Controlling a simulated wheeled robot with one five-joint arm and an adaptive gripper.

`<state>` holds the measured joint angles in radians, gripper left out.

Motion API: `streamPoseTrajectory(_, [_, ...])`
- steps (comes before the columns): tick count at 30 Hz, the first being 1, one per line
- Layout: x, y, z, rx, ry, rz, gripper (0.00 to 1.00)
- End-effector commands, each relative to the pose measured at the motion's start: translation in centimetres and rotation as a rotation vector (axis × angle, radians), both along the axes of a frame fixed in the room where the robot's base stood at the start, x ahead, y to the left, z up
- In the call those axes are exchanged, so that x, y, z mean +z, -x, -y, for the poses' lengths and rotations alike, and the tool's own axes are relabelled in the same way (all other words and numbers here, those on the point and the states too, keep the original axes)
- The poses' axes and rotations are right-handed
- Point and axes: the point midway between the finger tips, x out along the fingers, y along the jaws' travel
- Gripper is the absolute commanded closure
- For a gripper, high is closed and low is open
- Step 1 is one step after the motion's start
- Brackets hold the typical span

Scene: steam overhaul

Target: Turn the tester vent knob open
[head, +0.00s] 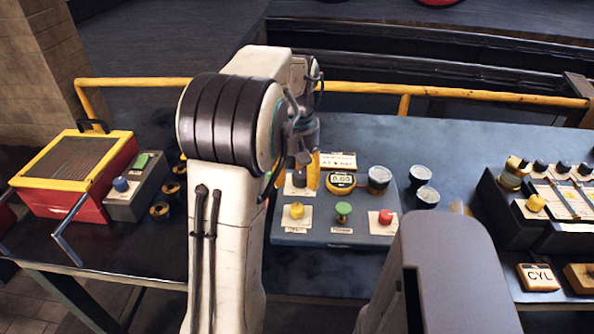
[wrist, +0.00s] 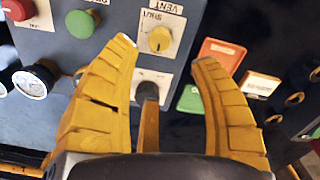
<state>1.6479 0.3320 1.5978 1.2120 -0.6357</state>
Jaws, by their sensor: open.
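The vent knob (wrist: 160,39) is a yellow round knob on a white plate, under an upside-down VENT label with SHUT printed by it in the wrist view. In the head view the yellow knob (head: 297,211) sits at the near left of the blue-grey tester panel (head: 340,238). My gripper (head: 308,177) is open above the panel's left part, slightly beyond the knob. In the wrist view my gripper (wrist: 164,51) has its yellow fingers spread, with the vent knob just past the tips. I see no contact. The knob's exact pointer direction is unclear.
A dark knob (wrist: 148,92) on a white plate shows between my fingers. A green button (head: 343,209) and a red button (head: 386,216) stand right of the vent knob. A red-yellow box (head: 112,180) is at left.

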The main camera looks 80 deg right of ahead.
Motion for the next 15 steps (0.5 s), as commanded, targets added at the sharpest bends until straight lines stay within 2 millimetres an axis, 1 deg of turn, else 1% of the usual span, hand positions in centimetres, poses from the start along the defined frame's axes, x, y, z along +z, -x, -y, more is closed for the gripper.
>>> streamPoseTrajectory(3, [0.83,-0.01,0.01,0.000,0.001,0.000,0.43])
streamPoseTrajectory(6, [1.15,-0.01,-0.01,0.000,0.001,0.001,0.43])
streamPoseTrajectory(15, [1.26,0.00,-0.04,0.000,0.000,0.000,0.43])
